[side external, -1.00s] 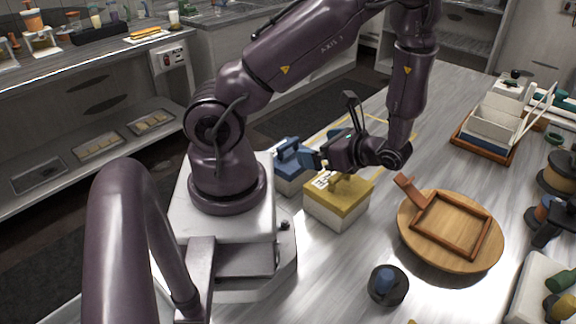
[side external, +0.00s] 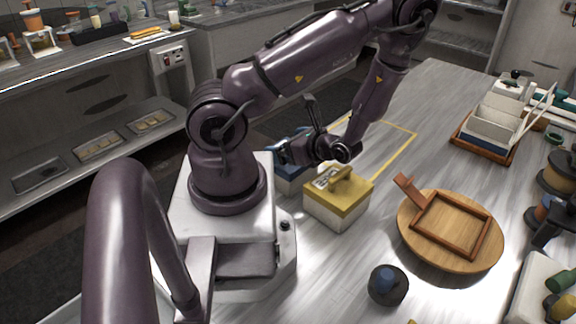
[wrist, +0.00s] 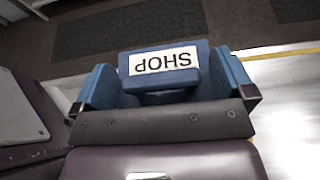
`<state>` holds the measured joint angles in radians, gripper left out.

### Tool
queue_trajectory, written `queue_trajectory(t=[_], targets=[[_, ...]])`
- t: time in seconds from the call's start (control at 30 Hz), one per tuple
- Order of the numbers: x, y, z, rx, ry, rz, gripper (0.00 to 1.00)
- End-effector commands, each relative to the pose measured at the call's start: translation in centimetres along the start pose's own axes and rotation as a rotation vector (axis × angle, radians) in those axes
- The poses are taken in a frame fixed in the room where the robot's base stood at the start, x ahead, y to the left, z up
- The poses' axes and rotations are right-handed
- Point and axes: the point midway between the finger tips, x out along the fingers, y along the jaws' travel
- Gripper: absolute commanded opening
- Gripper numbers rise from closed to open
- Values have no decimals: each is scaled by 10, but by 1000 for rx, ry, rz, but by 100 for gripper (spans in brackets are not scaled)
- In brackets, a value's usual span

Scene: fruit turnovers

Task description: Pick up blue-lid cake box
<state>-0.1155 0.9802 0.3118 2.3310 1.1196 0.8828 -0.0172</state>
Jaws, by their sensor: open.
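The blue-lid cake box (side external: 288,184) stands on the table beside my base, partly hidden behind my gripper and the yellow-lid box. In the wrist view a blue block with a white SHOP label (wrist: 166,63), seemingly the top of the blue-lid box, lies upside down in the picture between my two blue fingers. My gripper (side external: 286,152) is open over the box; it also shows in the wrist view (wrist: 166,86), with one finger on each side of the blue block. Gaps show at both sides, and I cannot tell whether anything touches.
A yellow-lid box (side external: 338,203) with a raised handle stands close to the right. A yellow outlined area (side external: 398,160) lies clear behind it. A round wooden board (side external: 425,250) holds a wooden frame (side external: 452,224).

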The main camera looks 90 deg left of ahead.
Motion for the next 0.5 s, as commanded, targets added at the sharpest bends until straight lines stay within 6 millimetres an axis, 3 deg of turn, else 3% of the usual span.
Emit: queue_trajectory(t=[0.13, 0.43, 0.5], targets=[[0, 0, 0, 0, 0, 0, 100], [0, 0, 0, 0, 0, 0, 31], [0, 0, 0, -1, -1, 0, 29]])
